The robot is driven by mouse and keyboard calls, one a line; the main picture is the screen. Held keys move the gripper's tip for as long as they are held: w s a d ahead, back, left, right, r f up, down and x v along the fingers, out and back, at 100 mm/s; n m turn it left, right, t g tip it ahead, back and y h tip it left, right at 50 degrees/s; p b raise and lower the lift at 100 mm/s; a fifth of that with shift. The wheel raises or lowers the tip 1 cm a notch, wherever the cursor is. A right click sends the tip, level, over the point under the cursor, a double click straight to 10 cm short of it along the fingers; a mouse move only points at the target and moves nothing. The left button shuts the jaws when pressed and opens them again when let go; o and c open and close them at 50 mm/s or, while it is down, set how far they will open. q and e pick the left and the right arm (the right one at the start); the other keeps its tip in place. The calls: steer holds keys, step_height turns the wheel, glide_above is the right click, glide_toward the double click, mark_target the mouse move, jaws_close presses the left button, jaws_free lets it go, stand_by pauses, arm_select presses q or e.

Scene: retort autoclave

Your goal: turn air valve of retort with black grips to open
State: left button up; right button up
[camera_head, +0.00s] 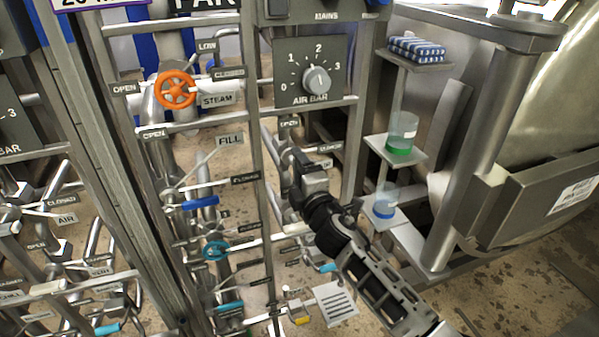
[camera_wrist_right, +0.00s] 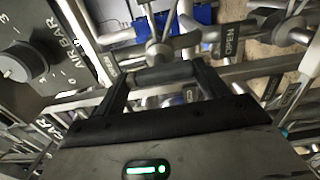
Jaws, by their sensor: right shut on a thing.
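My right gripper (camera_head: 297,168) reaches into the right-hand rack below the AIR BAR dial panel (camera_head: 311,72). In the right wrist view, its two fingers (camera_wrist_right: 164,82) are shut on the dark grip of the air valve handle (camera_wrist_right: 166,74), which lies crosswise between them. The valve's grey metal hub (camera_wrist_right: 159,50) shows just beyond the grip. An OPEN label (camera_wrist_right: 231,42) is to the right of the hub. In the head view the gripper hides most of this valve; an OPEN label (camera_head: 288,123) and a CLOSED label (camera_head: 330,148) show near it. My left gripper is not in view.
Rack posts and crossbars closely surround the right gripper. Small shelves with a green-based jar (camera_head: 400,150) and a blue-based jar (camera_head: 384,208) stand at right.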

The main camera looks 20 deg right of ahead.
stand_by(0.3)
steer(key=o, duration=1)
steer(key=shift+s+d+b, duration=0.15)
steer(key=shift+s+b, duration=0.2)
steer(key=shift+s, duration=3.65)
steer(key=shift+s+d+b, duration=0.1)
steer(key=shift+s+b, duration=0.2)
steer(key=shift+s, duration=3.65)
steer(key=shift+f, duration=0.1)
steer(key=s+a+f+m+g, duration=0.1)
steer(key=s+f+m+g, duration=0.1)
steer(key=s+f+m, duration=0.3)
steer(key=s+a+f+m+g+y, duration=0.1)
steer(key=s+f+m+g, duration=0.2)
steer(key=s+f+m, duration=0.2)
steer(key=s+a+f+m+g+y, duration=0.1)
steer(key=s+a+f+m+g, duration=0.1)
steer(key=s+f+m, duration=0.3)
steer(key=shift+s+f+m+g, duration=0.15)
steer(key=shift+f+m+g, duration=0.05)
steer(key=shift+f, duration=0.85)
steer(key=shift+s+f+m+g, duration=0.1)
steer(key=shift+f+m+g, duration=0.1)
steer(key=shift+f, duration=0.85)
